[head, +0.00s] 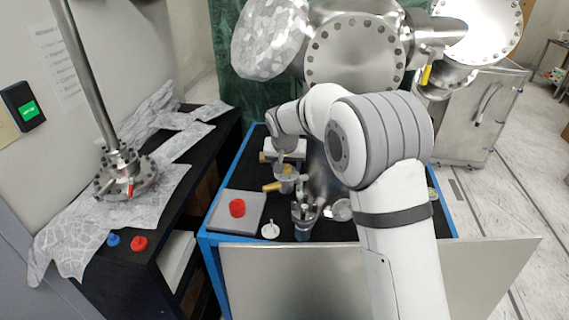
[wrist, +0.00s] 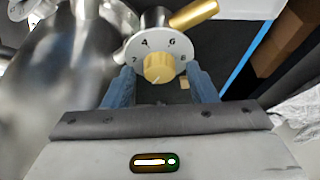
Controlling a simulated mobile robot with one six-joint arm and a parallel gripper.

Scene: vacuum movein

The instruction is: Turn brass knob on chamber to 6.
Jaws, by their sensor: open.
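The brass knob (wrist: 158,67) sits at the centre of a pale round dial (wrist: 131,50) in the wrist view. The figures 4 and 6 show along the dial's upper part, with smaller figures at its sides. A thin mark on the knob seems to point down and slightly left, away from the 6. My gripper (wrist: 162,76) is open. Its two blue fingers stand left and right of the knob, with gaps between them and the knob. In the head view the knob is small, beside the chamber fittings (head: 287,172) and below my wrist.
A brass handle (wrist: 194,13) sticks out just above the dial. A large shiny metal body (wrist: 70,65) is close on the left. A metal panel (head: 290,275) stands in front.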

